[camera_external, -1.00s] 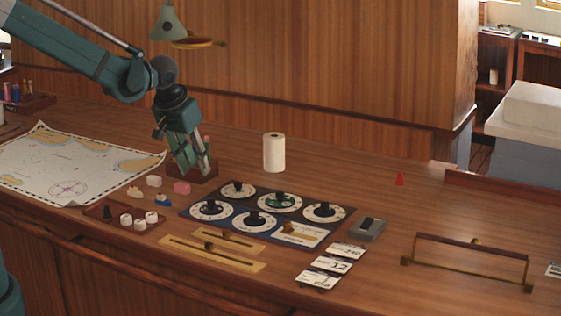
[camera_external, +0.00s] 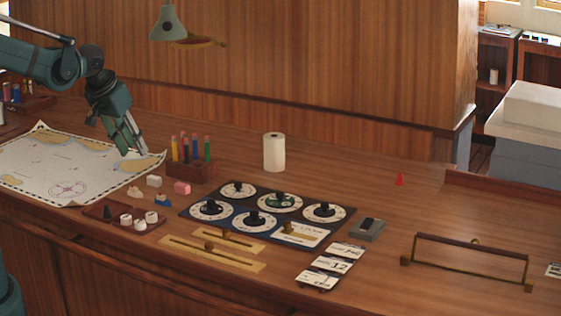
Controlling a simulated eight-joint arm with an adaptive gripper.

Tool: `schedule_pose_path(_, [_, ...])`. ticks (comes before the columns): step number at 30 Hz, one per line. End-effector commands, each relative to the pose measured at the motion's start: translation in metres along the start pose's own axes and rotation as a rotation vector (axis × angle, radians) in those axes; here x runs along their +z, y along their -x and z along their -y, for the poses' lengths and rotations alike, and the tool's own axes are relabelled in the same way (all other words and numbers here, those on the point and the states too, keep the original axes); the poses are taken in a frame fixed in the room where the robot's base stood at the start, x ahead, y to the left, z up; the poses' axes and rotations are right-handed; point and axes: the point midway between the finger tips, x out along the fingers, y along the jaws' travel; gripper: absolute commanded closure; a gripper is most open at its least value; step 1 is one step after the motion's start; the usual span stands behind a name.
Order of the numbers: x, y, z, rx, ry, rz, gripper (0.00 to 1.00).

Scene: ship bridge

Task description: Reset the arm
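My teal arm reaches in from the left edge. My gripper (camera_external: 136,150) points down above the right part of the nautical chart (camera_external: 65,160), left of the pen holder. I see nothing held in it, but its fingers are small and nearly side-on, so I cannot tell how far apart they are. The wooden holder (camera_external: 192,171) stands upright with several coloured pens (camera_external: 190,148) in it, and my gripper is apart from it.
A panel of dials (camera_external: 268,212) lies mid-desk. Small blocks (camera_external: 182,188) and a tray (camera_external: 108,222) sit front left. A white roll (camera_external: 274,153) stands behind the panel. A brass rail (camera_external: 470,262) stands at right. A lamp (camera_external: 168,24) hangs above.

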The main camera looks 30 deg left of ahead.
Motion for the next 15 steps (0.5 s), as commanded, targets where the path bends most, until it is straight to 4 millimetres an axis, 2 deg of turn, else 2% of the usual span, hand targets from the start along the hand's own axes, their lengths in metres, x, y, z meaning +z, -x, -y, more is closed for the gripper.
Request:
schedule_pose_path(3, [0.013,0.01,0.017,-0.003,0.006,-0.013,0.71])
schedule_pose_path(15, [0.058,0.039,0.063,-0.012,0.017,-0.061,0.71])
